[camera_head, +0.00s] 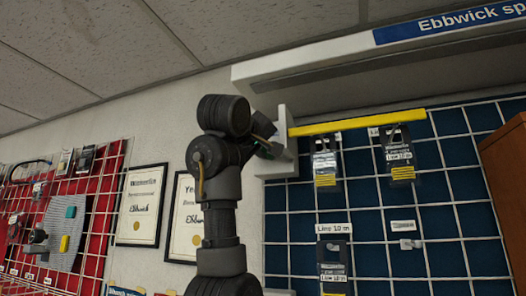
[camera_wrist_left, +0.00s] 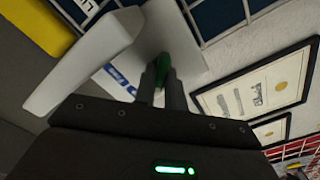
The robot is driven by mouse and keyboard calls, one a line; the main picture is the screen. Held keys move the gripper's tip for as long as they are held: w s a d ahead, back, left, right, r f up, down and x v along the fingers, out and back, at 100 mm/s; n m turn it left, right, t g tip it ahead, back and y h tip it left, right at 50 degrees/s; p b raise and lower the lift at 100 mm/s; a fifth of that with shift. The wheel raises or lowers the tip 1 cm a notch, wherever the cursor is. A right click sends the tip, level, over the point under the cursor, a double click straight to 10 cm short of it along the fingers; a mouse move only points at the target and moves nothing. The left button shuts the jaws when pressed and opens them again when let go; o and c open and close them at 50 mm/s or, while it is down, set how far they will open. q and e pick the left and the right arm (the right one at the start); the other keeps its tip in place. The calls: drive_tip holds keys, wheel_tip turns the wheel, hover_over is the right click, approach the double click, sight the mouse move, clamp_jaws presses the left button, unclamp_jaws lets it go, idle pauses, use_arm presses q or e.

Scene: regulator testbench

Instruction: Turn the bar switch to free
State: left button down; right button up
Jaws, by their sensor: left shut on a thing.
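The bar switch (camera_wrist_left: 161,63) shows as a small green piece between my left fingertips in the wrist view. It sits in front of a white plate (camera_wrist_left: 190,60) with blue labels (camera_wrist_left: 117,77) that I cannot read. My left gripper (camera_wrist_left: 163,78) is shut on it. In the head view my left gripper (camera_head: 270,146) reaches the white mount (camera_head: 283,168) at the left end of the yellow bar (camera_head: 358,123); the switch is hidden there behind the gripper. The bar runs level across the tops of the hanging packs. My right gripper is not in view.
Packs hang on the blue grid panel, one upper left (camera_head: 325,165) and one upper right (camera_head: 399,160). Framed certificates (camera_head: 141,205) hang left of my arm. A red grid panel (camera_head: 85,220) is at far left, a brown cabinet edge (camera_head: 507,170) at far right.

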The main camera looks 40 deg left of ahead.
use_arm(q)
drive_tip(key=m+b, duration=0.1)
drive_tip(key=m, duration=0.2)
drive_tip(key=shift+f+m+b, duration=0.1)
drive_tip(key=shift+m+b, duration=0.2)
drive_tip(key=shift+b, duration=0.1)
drive_tip(key=m+b, duration=0.1)
drive_tip(key=m, duration=0.3)
drive_tip(key=shift+d+m+b, duration=0.15)
drive_tip(key=shift+m+b, duration=0.15)
drive_tip(key=shift+b, duration=0.05)
drive_tip(key=m+b, duration=0.1)
drive_tip(key=m, duration=0.3)
drive_tip(key=shift+w+d, duration=0.1)
drive_tip(key=m+b, duration=0.1)
drive_tip(key=m, duration=0.4)
drive_tip(key=shift+d+m, duration=0.1)
drive_tip(key=shift+m, duration=0.2)
drive_tip(key=c, duration=1.5)
unclamp_jaws()
drive_tip(key=shift+o, duration=0.2)
